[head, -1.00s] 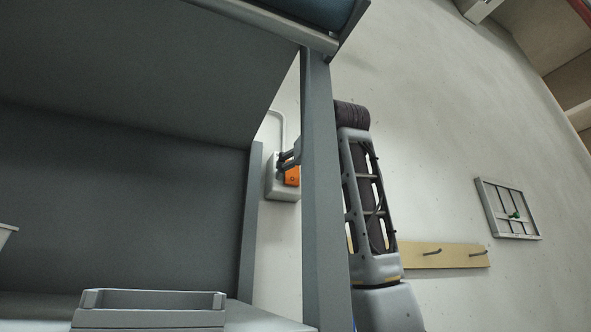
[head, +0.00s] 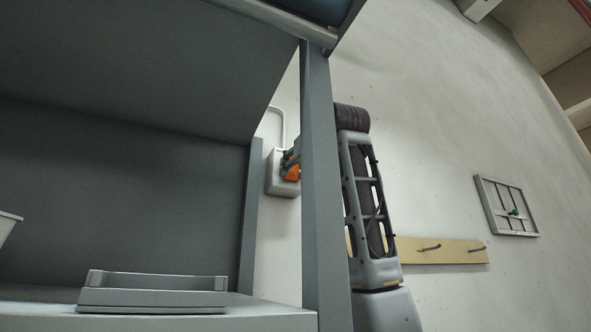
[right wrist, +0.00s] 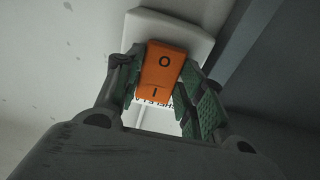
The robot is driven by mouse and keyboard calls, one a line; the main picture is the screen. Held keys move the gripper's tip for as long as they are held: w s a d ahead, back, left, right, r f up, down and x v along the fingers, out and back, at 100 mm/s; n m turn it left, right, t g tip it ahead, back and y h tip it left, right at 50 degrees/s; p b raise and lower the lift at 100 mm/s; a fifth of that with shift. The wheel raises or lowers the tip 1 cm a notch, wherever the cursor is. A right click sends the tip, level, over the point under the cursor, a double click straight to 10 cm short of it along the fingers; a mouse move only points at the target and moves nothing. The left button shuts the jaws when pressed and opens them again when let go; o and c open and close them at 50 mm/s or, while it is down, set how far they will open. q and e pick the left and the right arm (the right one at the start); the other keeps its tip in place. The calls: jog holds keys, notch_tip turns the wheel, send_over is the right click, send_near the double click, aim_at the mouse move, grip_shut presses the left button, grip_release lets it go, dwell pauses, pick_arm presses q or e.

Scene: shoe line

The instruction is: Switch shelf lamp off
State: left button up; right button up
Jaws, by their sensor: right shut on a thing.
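An orange rocker switch (head: 292,173) marked O and I sits on a pale wall box (head: 273,178) behind the shelf post. In the right wrist view the orange rocker (right wrist: 163,68) lies between the two green-padded fingers of my right gripper (right wrist: 162,88). The gripper is shut on it, with the O end toward the box's far edge. In the head view my right gripper (head: 290,160) is partly hidden by the post. The lettering below the rocker is partly covered. The lamp itself is not visible. My left gripper is out of view.
The grey shelf post (head: 320,200) stands between the head camera and the switch. A grey tray (head: 150,297) lies on the shelf, with a white container (head: 6,226) at the left edge. A wooden hook rail (head: 445,251) and a framed panel (head: 507,206) hang on the wall.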

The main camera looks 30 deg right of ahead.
jog(key=shift+f+t+b, duration=0.2)
jog(key=shift+t+b, duration=0.6)
jog(key=shift+b, duration=0.15)
jog(key=o, duration=1)
jog(key=shift+v, duration=6.05)
jog(key=shift+w, duration=0.1)
